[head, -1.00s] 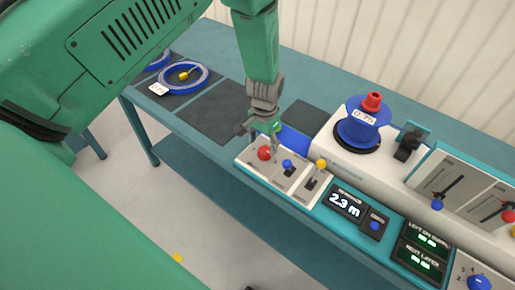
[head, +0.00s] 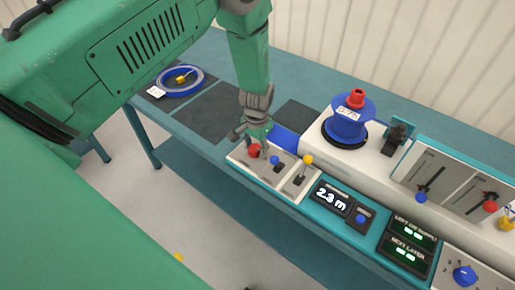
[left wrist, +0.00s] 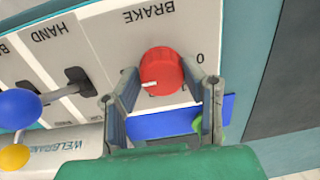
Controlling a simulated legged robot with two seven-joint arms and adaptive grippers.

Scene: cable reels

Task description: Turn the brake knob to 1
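The red brake knob (head: 254,150) sits on the pale panel at the near left end of the machine. In the left wrist view the knob (left wrist: 162,68) lies below the word BRAKE, with a 0 printed to its right. A white mark on the knob points left. My left gripper (head: 258,142) is over the knob from above. The 1 label is not visible. My right gripper is not in view.
A blue-knobbed lever (head: 275,160) and a yellow-knobbed lever (head: 308,160) stand close beside the brake knob. A blue block (left wrist: 180,117) lies beneath the fingers in the wrist view. A blue reel (head: 346,122) stands behind. A display (head: 331,198) reads 2.3 m.

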